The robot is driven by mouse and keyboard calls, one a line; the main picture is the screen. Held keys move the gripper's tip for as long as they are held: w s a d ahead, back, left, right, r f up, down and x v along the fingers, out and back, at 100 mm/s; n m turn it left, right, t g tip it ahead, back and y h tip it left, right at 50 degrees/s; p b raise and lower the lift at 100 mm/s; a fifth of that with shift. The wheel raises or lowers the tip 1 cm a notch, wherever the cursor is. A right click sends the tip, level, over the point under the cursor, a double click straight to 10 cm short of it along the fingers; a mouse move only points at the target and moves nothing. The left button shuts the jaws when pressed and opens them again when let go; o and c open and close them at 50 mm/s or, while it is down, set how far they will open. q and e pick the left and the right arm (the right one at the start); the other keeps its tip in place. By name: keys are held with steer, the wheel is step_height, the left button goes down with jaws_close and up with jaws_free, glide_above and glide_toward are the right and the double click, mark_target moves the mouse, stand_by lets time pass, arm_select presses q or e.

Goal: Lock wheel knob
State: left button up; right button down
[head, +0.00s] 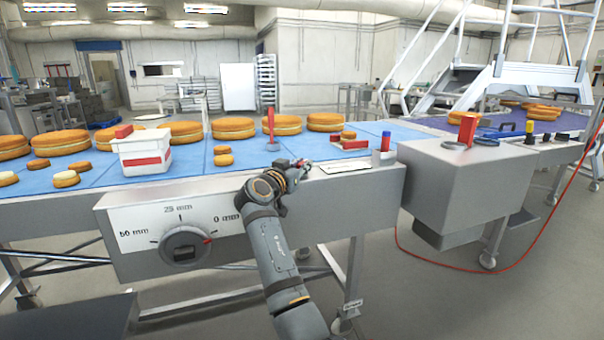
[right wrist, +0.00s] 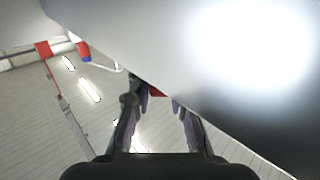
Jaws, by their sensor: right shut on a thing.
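My left gripper is not in view.
The blue belt (head: 212,160) carries several orange and pale rounds and a white box (head: 143,153) with a red band. A red upright handle (head: 270,127) stands behind my gripper. A grey box (head: 465,185) with a red-topped control juts out on the right.

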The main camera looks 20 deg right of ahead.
mark_target(301, 163)
steer(key=shift+f+m+g+h+b, duration=0.1)
steer(key=shift+m+g+h+b, duration=0.25)
steer(key=shift+m+g+h, duration=0.3)
steer(key=c, duration=1.2)
jaws_free()
step_height(301, 163, up, 10)
steer(key=shift+r, duration=0.1)
